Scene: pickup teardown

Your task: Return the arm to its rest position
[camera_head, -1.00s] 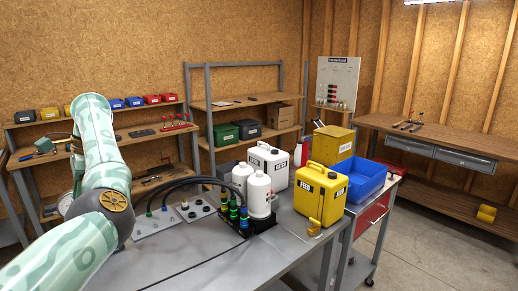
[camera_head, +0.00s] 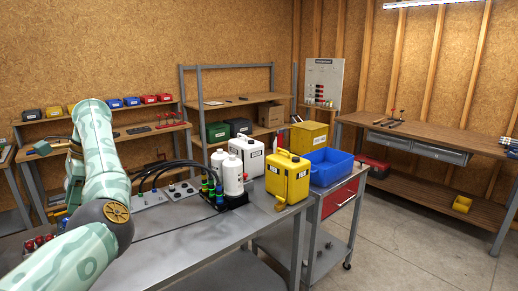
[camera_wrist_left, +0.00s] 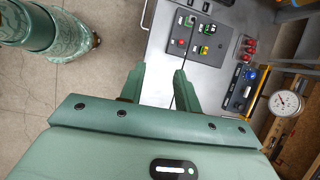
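My left arm (camera_head: 105,170) rises from the lower left of the head view and bends over the left side of the grey table (camera_head: 205,245). Its gripper is hard to make out there, mostly behind the arm. In the left wrist view the left gripper (camera_wrist_left: 158,82) has its two green fingers apart, with nothing held between them. A grey work surface with small red, green and blue parts (camera_wrist_left: 205,40) lies beyond the fingertips, apart from them. My right gripper is not in view.
A cart with a blue bin (camera_head: 331,166) is behind. A round gauge (camera_wrist_left: 285,103) is right of the fingers. Floor at right (camera_head: 400,230) is clear.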

